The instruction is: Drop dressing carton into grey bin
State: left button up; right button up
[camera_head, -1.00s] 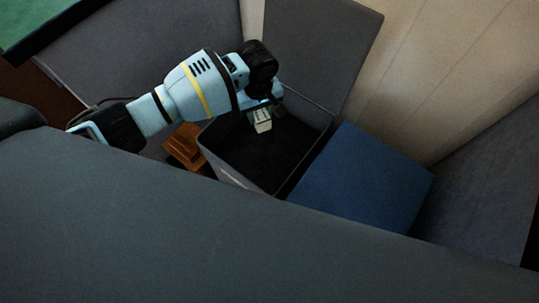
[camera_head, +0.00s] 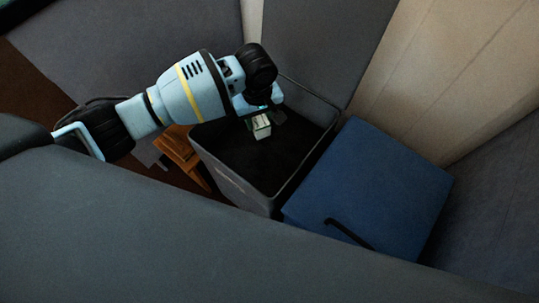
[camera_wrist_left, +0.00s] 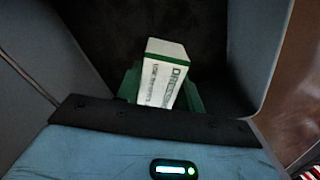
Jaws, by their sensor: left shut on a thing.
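The dressing carton (camera_head: 261,125) is a small white box with a green edge and dark lettering. It also shows in the left wrist view (camera_wrist_left: 162,78). My left gripper (camera_head: 260,115) is shut on it and holds it over the opening of the grey bin (camera_head: 231,181). In the left wrist view the carton sits between green fingers (camera_wrist_left: 130,86), with the bin's dark inside beyond it. I cannot tell how deep below the rim the carton is. My right gripper is not in view.
A blue box (camera_head: 375,185) with a dark handle stands against the bin's right side. An orange-brown object (camera_head: 181,150) is at the bin's left. Grey panels (camera_head: 320,45) and a pale wall (camera_head: 450,70) stand behind. A large grey surface fills the foreground.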

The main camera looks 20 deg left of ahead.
pick_arm(q)
jog(key=o, duration=1)
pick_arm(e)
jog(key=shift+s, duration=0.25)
pick_arm(q)
notch_tip(320, 180, up, 7)
jog(key=shift+r+p, duration=0.15)
jog(key=shift+p, duration=1.05)
jog(key=shift+r, duration=0.35)
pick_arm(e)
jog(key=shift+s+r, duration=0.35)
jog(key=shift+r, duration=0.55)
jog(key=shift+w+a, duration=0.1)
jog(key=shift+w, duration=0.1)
